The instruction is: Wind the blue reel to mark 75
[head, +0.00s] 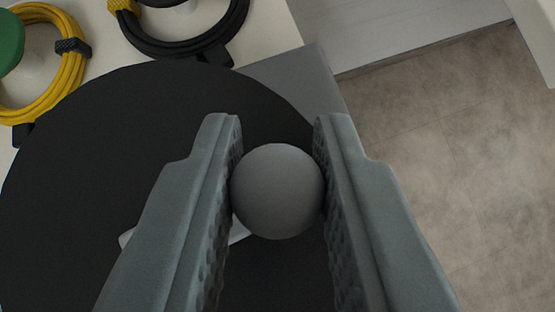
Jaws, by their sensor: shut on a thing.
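My gripper (278,165) is shut on a round grey knob (278,191), with one finger touching each side of it. The knob stands over a large dark disc (120,150) that fills the left and middle of the view. A small white shape (238,233) shows on the disc, partly hidden behind the fingers and knob. No blue surface, scale or mark numbers can be seen in this view.
A yellow cable coil (65,95) and a black cable coil (190,45) lie on a pale surface at the upper left. A green round thing (8,42) is at the left edge. A grey flat panel (300,85) shows behind the disc. Bare floor (460,170) lies to the right.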

